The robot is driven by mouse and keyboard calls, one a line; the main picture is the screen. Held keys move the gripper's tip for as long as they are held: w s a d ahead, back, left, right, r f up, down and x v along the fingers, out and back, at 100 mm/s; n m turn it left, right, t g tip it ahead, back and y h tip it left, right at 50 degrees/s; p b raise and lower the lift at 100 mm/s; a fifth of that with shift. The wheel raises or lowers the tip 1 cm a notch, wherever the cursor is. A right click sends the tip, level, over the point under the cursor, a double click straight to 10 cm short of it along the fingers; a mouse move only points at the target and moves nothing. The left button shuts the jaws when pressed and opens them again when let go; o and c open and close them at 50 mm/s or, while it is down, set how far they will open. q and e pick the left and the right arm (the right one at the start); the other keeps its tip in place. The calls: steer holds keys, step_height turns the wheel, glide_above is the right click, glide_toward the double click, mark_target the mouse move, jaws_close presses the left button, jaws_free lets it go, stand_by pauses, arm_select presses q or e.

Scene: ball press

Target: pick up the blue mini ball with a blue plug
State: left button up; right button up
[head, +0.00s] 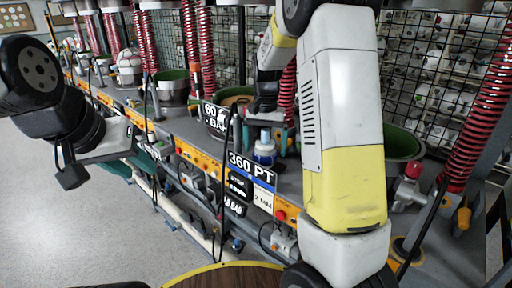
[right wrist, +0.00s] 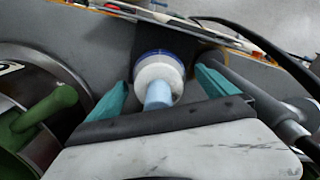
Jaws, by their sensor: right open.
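The mini ball (head: 264,153) stands on the grey bench, white with a blue band and a light blue plug on top. In the right wrist view the ball (right wrist: 157,72) and its blue plug (right wrist: 158,97) lie between the teal fingers of my right gripper (right wrist: 160,88). The fingers are open, with a gap showing on each side of the ball. In the head view my right gripper (head: 272,132) is partly hidden by my arm. My left gripper (head: 138,150) is far to the left, away from the ball; its fingertips are unclear.
In the right wrist view a green handle (right wrist: 45,110) is at the left.

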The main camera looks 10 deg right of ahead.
steer(key=shift+f, duration=0.6)
